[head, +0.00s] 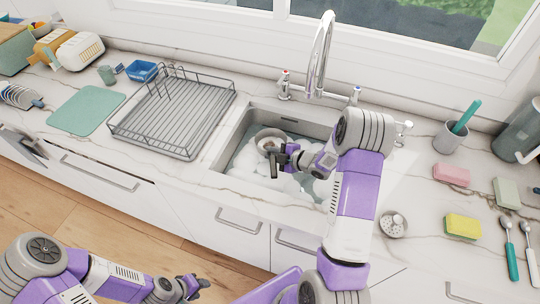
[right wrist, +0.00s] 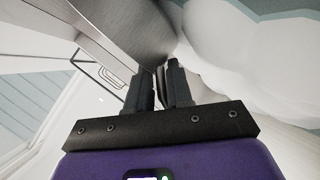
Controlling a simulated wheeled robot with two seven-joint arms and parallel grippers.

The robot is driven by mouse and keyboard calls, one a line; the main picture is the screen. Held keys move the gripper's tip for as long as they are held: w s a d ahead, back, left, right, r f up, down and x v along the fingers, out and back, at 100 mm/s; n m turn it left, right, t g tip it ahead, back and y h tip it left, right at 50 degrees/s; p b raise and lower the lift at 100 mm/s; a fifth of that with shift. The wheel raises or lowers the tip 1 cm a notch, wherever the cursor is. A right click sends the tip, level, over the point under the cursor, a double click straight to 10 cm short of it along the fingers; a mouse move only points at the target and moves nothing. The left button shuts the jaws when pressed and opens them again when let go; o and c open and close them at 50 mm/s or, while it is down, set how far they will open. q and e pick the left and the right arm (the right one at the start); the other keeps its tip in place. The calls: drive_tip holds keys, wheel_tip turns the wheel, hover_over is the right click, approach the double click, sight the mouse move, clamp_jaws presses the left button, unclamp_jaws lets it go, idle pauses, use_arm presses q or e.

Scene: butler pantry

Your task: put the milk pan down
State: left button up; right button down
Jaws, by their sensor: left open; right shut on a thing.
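The milk pan (head: 270,135) is a small metal pan with a dark handle, held in the sink (head: 238,127) among white foam. My right gripper (head: 279,158) is shut on the pan near its handle. In the right wrist view, the pan's grey metal side (right wrist: 130,32) lies just beyond the fingers of my right gripper (right wrist: 162,88). The grip point is partly hidden, and I cannot tell whether the pan touches the sink floor. My left gripper (head: 198,285) is open and empty in front of the cabinets, low and far from the pan.
A wire dish rack (head: 175,112) stands left of the sink, with a green mat (head: 86,110) beyond it. The tap (head: 320,60) rises behind the sink.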

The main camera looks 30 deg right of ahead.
drive_tip(key=shift+f+b, duration=2.2)
drive_tip(key=shift+f, duration=1.2)
drive_tip(key=shift+s+f+b, duration=0.1)
drive_tip(key=shift+f+b, duration=0.25)
drive_tip(key=shift+f, duration=0.05)
drive_tip(key=shift+s+f, duration=0.1)
drive_tip(key=shift+f, duration=0.2)
drive_tip(key=shift+s+f+b, duration=0.15)
drive_tip(key=shift+f+b, duration=0.3)
drive_tip(key=shift+b, duration=0.2)
drive_tip(key=c, duration=1)
unclamp_jaws()
drive_tip(key=shift+o, duration=0.5)
